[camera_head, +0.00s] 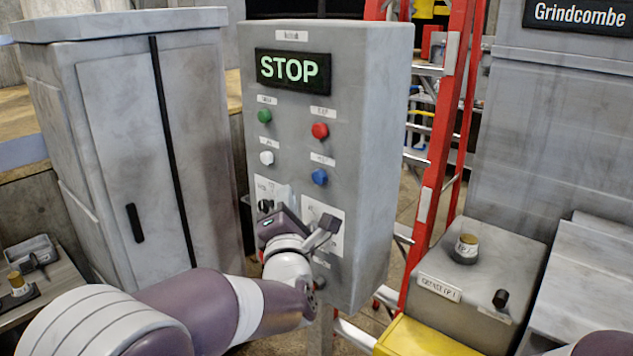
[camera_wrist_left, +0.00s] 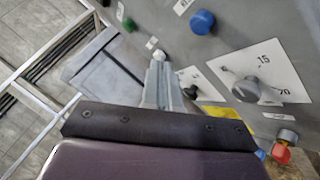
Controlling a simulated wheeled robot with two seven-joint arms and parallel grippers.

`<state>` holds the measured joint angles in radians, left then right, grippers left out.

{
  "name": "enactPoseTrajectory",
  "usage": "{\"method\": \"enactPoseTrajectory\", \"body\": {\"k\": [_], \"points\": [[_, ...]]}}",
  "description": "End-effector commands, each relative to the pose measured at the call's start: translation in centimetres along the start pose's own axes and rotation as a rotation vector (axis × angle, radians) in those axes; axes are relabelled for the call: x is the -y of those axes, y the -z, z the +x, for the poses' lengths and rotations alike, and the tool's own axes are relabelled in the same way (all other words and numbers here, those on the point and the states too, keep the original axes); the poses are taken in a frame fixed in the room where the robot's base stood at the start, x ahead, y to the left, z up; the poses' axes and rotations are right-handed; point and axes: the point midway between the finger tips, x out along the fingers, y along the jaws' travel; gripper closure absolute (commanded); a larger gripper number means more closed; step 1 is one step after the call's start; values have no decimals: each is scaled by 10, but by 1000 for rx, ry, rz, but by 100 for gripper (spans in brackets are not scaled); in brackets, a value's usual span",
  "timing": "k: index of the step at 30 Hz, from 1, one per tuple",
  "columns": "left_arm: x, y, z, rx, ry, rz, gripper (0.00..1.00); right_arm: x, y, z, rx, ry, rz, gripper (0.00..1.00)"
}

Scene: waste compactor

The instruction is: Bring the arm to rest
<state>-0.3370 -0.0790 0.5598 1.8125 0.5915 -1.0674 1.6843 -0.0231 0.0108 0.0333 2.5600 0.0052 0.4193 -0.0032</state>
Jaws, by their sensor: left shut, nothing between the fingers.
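My left arm comes in from the left in the head view, its gripper (camera_head: 283,197) in front of the lower part of the grey control panel (camera_head: 360,150). In the left wrist view the grey fingers (camera_wrist_left: 158,62) are together and hold nothing. They overlap the white plate of a black knob (camera_wrist_left: 190,92), which also shows in the head view (camera_head: 265,206). Whether they touch the panel is unclear. A grey knob on a numbered plate (camera_wrist_left: 245,90) is right of the fingers. My right gripper is out of view.
The panel has a lit STOP display (camera_head: 289,69) and green, red, white and blue buttons. A grey cabinet (camera_head: 110,150) stands left. A red ladder (camera_head: 440,150) and a grey box with a gold-coloured knob (camera_head: 465,248) are right. A yellow object (camera_head: 425,338) lies low in front.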

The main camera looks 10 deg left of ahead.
Motion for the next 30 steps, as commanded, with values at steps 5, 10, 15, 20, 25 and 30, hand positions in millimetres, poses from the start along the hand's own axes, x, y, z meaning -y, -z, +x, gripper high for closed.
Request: {"method": "enactPoseTrajectory", "body": {"k": [5,10,15,20,25,30], "points": [[0,0,0,0,0,0,100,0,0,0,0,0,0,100],[0,0,0,0,0,0,100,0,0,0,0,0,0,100],[15,0,0,4,70,160,100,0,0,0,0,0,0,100],[125,29,-65,269,635,928,100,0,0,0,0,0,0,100],[167,120,-198,845,1216,1564,100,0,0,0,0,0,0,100],[143,183,-290,1233,1551,1685,100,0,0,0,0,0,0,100]]}}
